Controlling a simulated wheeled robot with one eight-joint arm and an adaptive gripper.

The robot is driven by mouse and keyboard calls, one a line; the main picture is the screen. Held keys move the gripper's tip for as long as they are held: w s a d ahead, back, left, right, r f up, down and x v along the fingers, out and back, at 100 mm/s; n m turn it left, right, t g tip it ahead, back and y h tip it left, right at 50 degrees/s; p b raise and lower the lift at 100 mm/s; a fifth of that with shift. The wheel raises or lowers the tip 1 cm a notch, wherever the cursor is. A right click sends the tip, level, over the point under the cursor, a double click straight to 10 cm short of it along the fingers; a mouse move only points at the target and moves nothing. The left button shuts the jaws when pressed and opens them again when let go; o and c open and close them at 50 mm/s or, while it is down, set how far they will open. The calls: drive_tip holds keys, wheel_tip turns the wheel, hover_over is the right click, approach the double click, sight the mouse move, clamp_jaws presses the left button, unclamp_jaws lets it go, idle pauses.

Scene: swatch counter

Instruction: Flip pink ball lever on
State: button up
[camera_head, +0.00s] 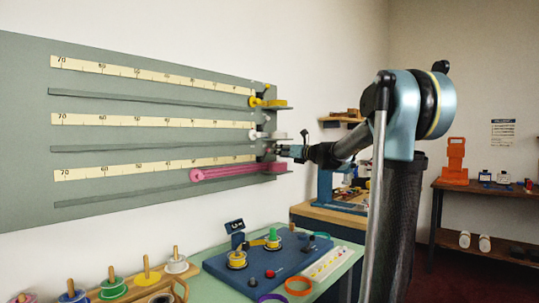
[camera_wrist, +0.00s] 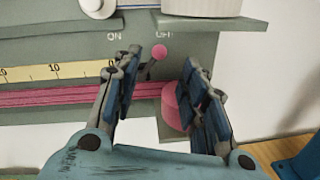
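The pink ball lever (camera_wrist: 159,52) shows in the wrist view on the grey-green board. Its short dark stem leans up and right, so the ball sits just below the OFF label, with the ON label to the left. My gripper (camera_wrist: 161,62) is open, one blue-padded finger left of the lever and the other right of it. The ball appears between the fingertips; I see no clear contact. In the head view my gripper (camera_head: 279,150) is at the right end of the board, and the lever is too small to tell there.
The grey-green board (camera_head: 150,105) carries scales and slots. A pink strip (camera_head: 230,172) runs below the lowest scale; its pink round end (camera_wrist: 172,106) is near my right finger. A white part on a ledge (camera_wrist: 212,22) sits just above. A table with pegs (camera_head: 330,248) stands below.

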sight(269, 150)
drive_tip(key=x, duration=0.7)
drive_tip(key=shift+w+a, duration=0.25)
drive_tip(key=shift+a, duration=0.05)
drive_tip(key=shift+c, duration=0.3)
clamp_jaws()
